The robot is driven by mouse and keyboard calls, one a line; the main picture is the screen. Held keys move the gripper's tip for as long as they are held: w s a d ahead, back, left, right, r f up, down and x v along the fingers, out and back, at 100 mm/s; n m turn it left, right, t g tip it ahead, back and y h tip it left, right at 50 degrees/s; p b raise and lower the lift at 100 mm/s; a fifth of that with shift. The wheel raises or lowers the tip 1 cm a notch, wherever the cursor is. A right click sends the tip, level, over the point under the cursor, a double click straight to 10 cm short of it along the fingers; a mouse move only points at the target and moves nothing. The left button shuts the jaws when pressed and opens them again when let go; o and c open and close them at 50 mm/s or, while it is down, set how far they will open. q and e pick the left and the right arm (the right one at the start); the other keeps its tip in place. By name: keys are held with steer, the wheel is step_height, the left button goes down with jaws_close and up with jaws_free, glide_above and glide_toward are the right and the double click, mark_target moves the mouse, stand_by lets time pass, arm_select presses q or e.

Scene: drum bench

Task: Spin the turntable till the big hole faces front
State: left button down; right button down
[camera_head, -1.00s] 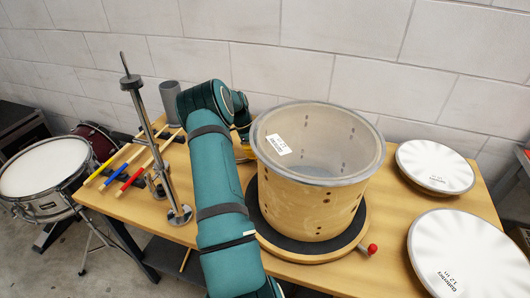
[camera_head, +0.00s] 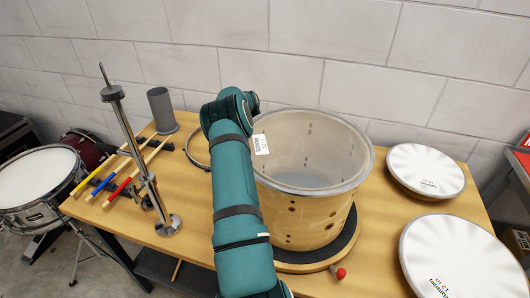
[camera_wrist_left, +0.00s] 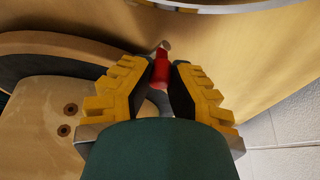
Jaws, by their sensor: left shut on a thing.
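A pale wooden drum shell (camera_head: 305,222) with a grey rim stands upright on the turntable, whose wooden edge (camera_head: 305,267) and dark top show around its base. Several small dark holes (camera_head: 292,209) dot its front wall; I cannot tell which is the big one. A red knob (camera_head: 340,273) sticks out at the turntable's front right. My left arm reaches past the drum's left side, and it hides the gripper in the head view. In the left wrist view my left gripper (camera_wrist_left: 165,72) is shut on another red knob (camera_wrist_left: 160,70), beside the turntable edge. My right gripper is not in view.
A metal stand (camera_head: 168,224), coloured sticks (camera_head: 120,188) and a grey cylinder (camera_head: 161,110) are on the left. A metal hoop (camera_head: 188,152) lies behind my arm. Two white round drumheads (camera_head: 425,170) (camera_head: 463,262) lie on the right. A wall closes the back.

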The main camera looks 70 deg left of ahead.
arm_select(q)
steer(key=shift+w+d+f, duration=0.15)
steer(key=shift+d+f, duration=0.1)
steer(key=c, duration=0.9)
jaws_free()
steer(key=shift+w, duration=0.1)
steer(key=shift+o, duration=0.2)
steer(key=shift+r, duration=0.15)
steer(key=shift+a, duration=0.1)
steer(key=shift+a+r, duration=0.1)
steer(key=shift+r, duration=0.1)
steer(key=v, duration=1.1)
steer(key=shift+r, duration=0.25)
steer(key=shift+a, duration=0.1)
